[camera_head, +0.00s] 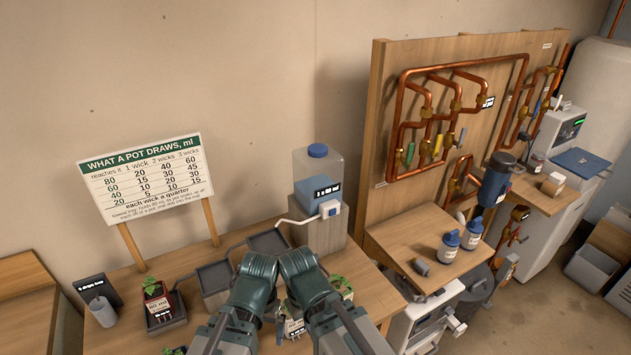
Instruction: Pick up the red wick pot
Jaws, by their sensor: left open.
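A red pot (156,302) with a white label and a green plant stands upright in a dark tray (168,323) at the left of the bench. More plants show at the front centre, partly behind my arms; a white-labelled pot (293,328) with some red on it is among them. My left gripper (256,270) is at the bottom centre, to the right of the red pot and apart from it. It is open, and I see nothing held. My right arm (303,275) is close beside it on the right; its jaws are not clear.
A sign board (146,180) on two posts stands behind the red pot. A dark display (97,291) and a grey cup (103,312) are to its left. A water tank (318,175) stands behind my arms. A copper pipe panel (385,110) and side shelf (420,272) are right.

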